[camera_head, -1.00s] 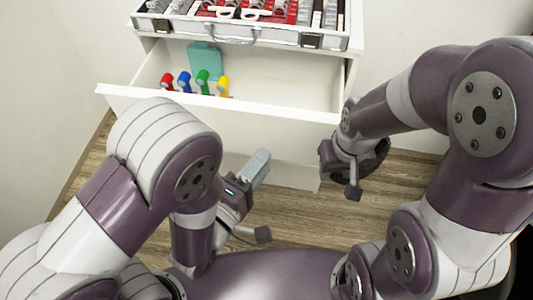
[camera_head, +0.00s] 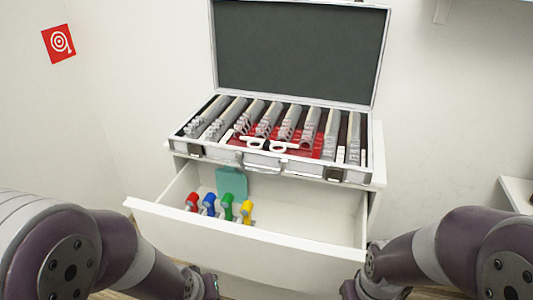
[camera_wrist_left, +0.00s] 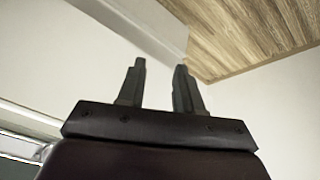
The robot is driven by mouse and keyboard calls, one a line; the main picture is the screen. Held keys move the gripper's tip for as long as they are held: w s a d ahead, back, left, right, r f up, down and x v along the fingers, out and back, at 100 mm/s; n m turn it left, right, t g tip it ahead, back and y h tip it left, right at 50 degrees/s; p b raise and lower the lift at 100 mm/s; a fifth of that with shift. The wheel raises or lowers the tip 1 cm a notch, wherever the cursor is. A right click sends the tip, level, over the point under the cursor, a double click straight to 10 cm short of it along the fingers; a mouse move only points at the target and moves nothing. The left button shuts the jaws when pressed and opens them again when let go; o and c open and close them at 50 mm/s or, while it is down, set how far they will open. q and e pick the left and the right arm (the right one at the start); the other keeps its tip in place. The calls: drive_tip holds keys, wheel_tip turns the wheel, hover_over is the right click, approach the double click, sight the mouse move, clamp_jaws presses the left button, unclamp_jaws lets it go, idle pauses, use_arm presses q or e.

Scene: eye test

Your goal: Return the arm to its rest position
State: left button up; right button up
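In the left wrist view my left gripper (camera_wrist_left: 160,70) is open, its two dark fingers apart with nothing between them. In the head view my left arm (camera_head: 70,255) comes in at the bottom left, and its gripper is below the picture's edge. My right arm (camera_head: 440,250) comes in at the bottom right.
A white drawer (camera_head: 240,235) stands open, holding red, blue, green and yellow-handled items and a teal piece (camera_head: 232,183). On the cabinet lies an open lens case (camera_head: 300,50). A red sign (camera_head: 58,43) hangs on the wall. A shelf edge (camera_head: 517,190) shows at right.

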use_arm(q)
drive_tip(key=s+a+r+m+g+y, duration=0.1)
drive_tip(key=s+a+r+m+g, duration=0.15)
drive_tip(key=s+a, duration=0.25)
wheel_tip(320, 180, up, 17)
drive_tip(key=g+p, duration=0.1)
drive_tip(key=p, duration=1.6)
drive_tip(key=shift+r+p, duration=0.15)
drive_tip(key=shift+p, duration=0.15)
